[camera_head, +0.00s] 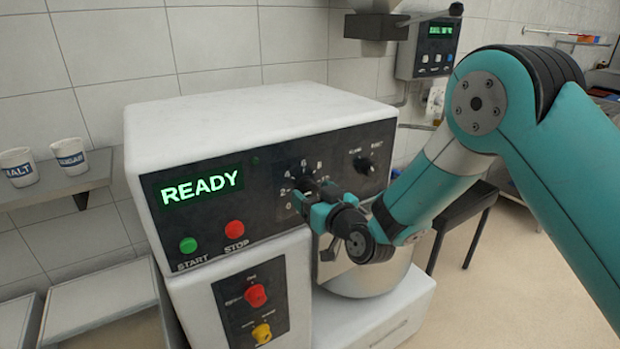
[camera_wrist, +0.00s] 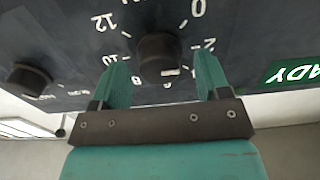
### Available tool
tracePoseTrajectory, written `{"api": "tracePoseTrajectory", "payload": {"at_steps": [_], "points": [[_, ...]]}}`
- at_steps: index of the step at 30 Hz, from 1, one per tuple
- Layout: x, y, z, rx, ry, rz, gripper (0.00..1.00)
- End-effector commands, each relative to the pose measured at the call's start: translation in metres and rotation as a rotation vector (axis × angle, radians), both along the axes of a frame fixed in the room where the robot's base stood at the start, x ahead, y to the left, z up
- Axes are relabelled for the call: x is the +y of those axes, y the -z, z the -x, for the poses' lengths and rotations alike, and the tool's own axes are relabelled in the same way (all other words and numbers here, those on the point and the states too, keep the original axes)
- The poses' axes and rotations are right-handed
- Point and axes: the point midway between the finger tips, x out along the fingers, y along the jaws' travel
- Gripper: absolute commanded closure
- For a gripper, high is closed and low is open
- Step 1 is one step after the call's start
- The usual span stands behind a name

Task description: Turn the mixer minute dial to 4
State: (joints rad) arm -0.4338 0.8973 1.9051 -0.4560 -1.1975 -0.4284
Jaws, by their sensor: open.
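The mixer minute dial is a round black knob (camera_wrist: 160,54) on the black panel, ringed by white numbers that appear upside down in the wrist view. A pale mark shows near the knob's lower right edge there, toward the 4–6 side; the exact setting is hard to tell. In the head view the dial (camera_head: 302,183) is partly hidden by my gripper. My gripper (camera_head: 318,196) is open, with one teal finger on each side of the knob. In the wrist view (camera_wrist: 158,64) gaps show between both fingers and the knob. The mixer display (camera_head: 202,187) reads READY.
A second, smaller knob (camera_head: 364,165) sits right of the dial. Green START (camera_head: 188,245) and red STOP (camera_head: 235,229) buttons lie left. Red (camera_head: 256,295) and yellow (camera_head: 262,333) switches sit lower. The steel bowl (camera_head: 365,277) is below my wrist. Labelled cups (camera_head: 70,156) stand on a shelf.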

Motion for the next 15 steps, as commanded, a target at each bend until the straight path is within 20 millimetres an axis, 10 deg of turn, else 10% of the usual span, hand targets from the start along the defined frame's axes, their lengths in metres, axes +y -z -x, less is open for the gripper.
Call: {"api": "tracePoseTrajectory", "payload": {"at_steps": [13, 15], "points": [[0.0064, 0.0008, -0.0092, 0.001, 0.001, 0.001, 0.3], [0.0063, 0.0007, -0.0091, 0.001, 0.001, 0.001, 0.47]]}}
